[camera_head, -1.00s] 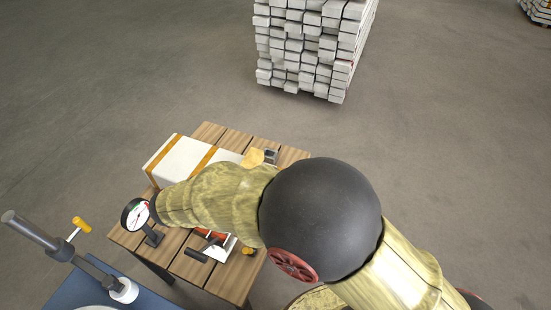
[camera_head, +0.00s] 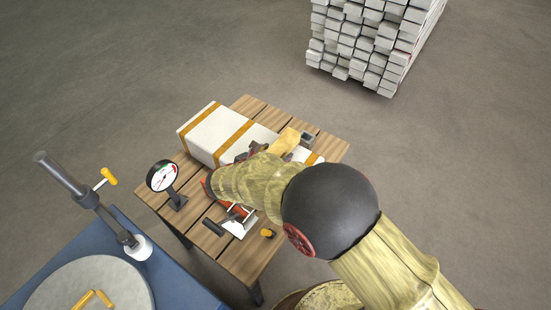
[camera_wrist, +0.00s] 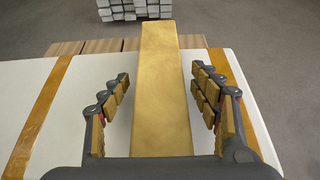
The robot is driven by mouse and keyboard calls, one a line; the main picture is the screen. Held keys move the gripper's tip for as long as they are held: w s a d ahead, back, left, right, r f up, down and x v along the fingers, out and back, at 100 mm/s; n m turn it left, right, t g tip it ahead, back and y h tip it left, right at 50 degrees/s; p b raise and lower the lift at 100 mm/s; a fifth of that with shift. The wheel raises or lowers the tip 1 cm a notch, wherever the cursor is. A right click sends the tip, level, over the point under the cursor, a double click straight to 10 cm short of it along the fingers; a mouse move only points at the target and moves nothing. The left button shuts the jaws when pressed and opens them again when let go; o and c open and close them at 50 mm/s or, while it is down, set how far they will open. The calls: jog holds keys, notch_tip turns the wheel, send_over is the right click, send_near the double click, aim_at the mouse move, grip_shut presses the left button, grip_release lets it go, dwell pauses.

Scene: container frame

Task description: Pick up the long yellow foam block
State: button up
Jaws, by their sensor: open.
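The long yellow foam block (camera_wrist: 162,95) lies between the open fingers of my gripper (camera_wrist: 161,92) in the wrist view. Its far end reaches past the fingertips, and a gap shows on each side between finger and block. In the head view, the block's end (camera_head: 285,141) shows beyond my arm; the rest is hidden by the arm. My gripper (camera_head: 246,152) is partly hidden behind my forearm there. Beneath the block is a white box with orange bands (camera_head: 214,131), also in the wrist view (camera_wrist: 35,85).
The box stands on a slatted wooden table (camera_head: 246,262). A dial gauge (camera_head: 163,176), a red-handled tool (camera_head: 238,222) and a small orange-topped item (camera_head: 268,233) are on its near side. A blue bench (camera_head: 180,285) is at the lower left. A white stacked pile (camera_head: 365,45) stands beyond.

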jog(key=shift+w+d, duration=0.1)
jog(key=shift+w, duration=0.05)
jog(key=shift+c, duration=1.3)
jog(key=c, duration=0.8)
jog(key=shift+o, duration=0.2)
